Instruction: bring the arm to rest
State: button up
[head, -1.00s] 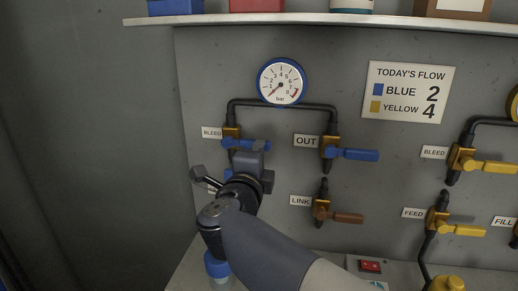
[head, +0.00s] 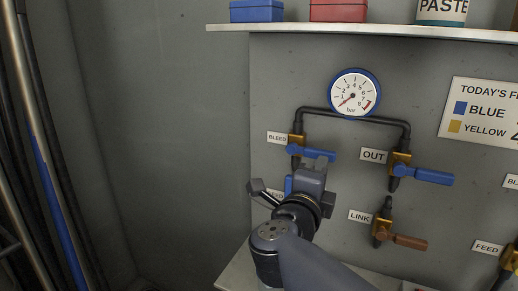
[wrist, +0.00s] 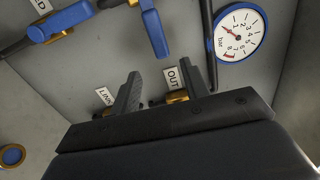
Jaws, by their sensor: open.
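My gripper (head: 314,170) is in front of the valve panel at the left, just below the blue bleed handle (head: 320,155). In the wrist view my gripper (wrist: 160,88) shows two dark fingers apart, with nothing between them. The blue bleed handle points right. Below it, the feed valve's blue handle (head: 288,185) and its label are mostly hidden behind my gripper and wrist. I cannot tell from these views whether the gripper touches a handle.
The out valve's blue handle (head: 433,179) and the brown link handle (head: 410,242) stick out right of my arm. A blue-rimmed gauge (head: 353,93) sits above, under a shelf (head: 380,32) with boxes. The grey wall (head: 160,150) left of the panel is bare.

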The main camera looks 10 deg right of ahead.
aim_at(329, 154)
jog(key=b+x, duration=0.1)
jog(key=x, duration=0.9)
jog(key=shift+r, duration=0.1)
jog(key=p+v, duration=0.1)
jog(key=v, duration=1)
jog(key=b+x, duration=0.1)
jog(key=x, duration=1)
jog(key=shift+s+f, duration=0.1)
jog(key=shift+f, duration=0.1)
jog(key=shift+w+r+p, duration=0.2)
jog(key=shift+r+p, duration=0.35)
jog(key=shift+s+r+n+p, duration=0.2)
jog(key=shift+n+p, duration=0.2)
jog(key=shift+n, duration=0.2)
jog(key=shift+w, duration=0.1)
